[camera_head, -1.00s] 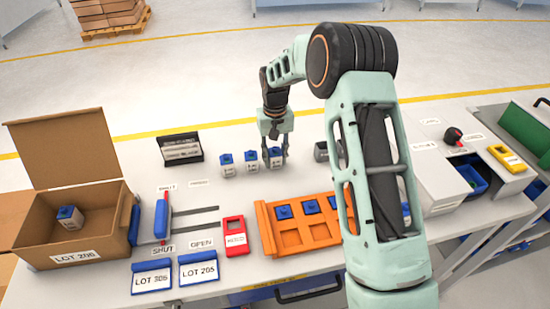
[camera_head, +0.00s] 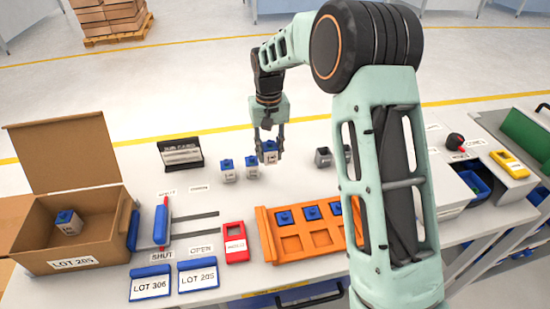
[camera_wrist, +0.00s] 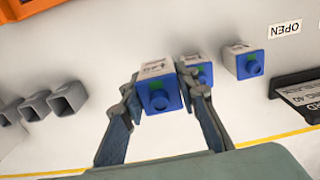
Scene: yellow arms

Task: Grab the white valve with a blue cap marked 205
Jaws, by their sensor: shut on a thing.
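My gripper (camera_head: 268,150) is shut on a white valve with a blue cap (camera_head: 269,155). The held valve also shows between the fingers in the wrist view (camera_wrist: 159,95); its marking is too small to read. It appears lifted a little above the table. Two more white valves with blue caps stand to its left in the head view: the near one (camera_head: 252,167) and the farther-left one (camera_head: 228,171). They also show in the wrist view (camera_wrist: 201,72) and (camera_wrist: 243,62). Their markings cannot be read.
An open cardboard box (camera_head: 116,240) labelled LOT 205 holds one valve. An orange tray (camera_head: 291,243) holds several blue-capped pieces. Grey square parts (camera_head: 323,156) stand to the right. A black sign (camera_head: 181,154) stands behind left. LOT 306 (camera_head: 150,284) and LOT 205 (camera_head: 198,274) plates lie in front.

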